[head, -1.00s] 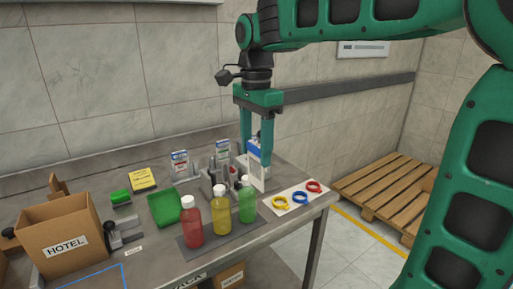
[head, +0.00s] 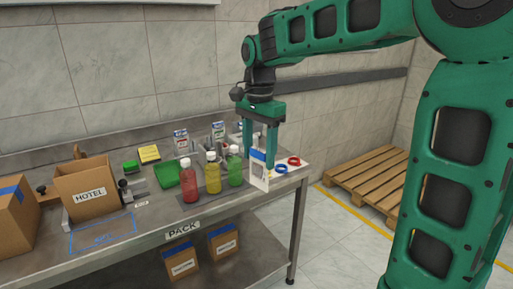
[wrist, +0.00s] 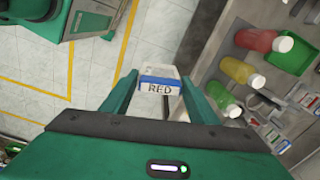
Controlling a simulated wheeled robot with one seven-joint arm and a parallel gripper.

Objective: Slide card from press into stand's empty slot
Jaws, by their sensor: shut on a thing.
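My gripper (head: 261,158) is shut on a white card (head: 258,174) with a blue band. It holds the card upright near the right end of the bench, in front of the coloured rings. In the wrist view the card (wrist: 160,86) sits between both fingers and its edge reads "RED". Two similar white cards, one at the left (head: 181,141) and one at the right (head: 218,131), stand upright at the back of the bench. Grey fixtures behind the bottles are partly hidden, so I cannot tell the press from the stand or see an empty slot.
Red (head: 189,184), yellow (head: 213,173) and green (head: 235,168) capped bottles stand on a dark mat left of the card. A blue ring (head: 281,169) and a red ring (head: 294,161) lie to its right. A HOTEL box (head: 88,193) stands at left.

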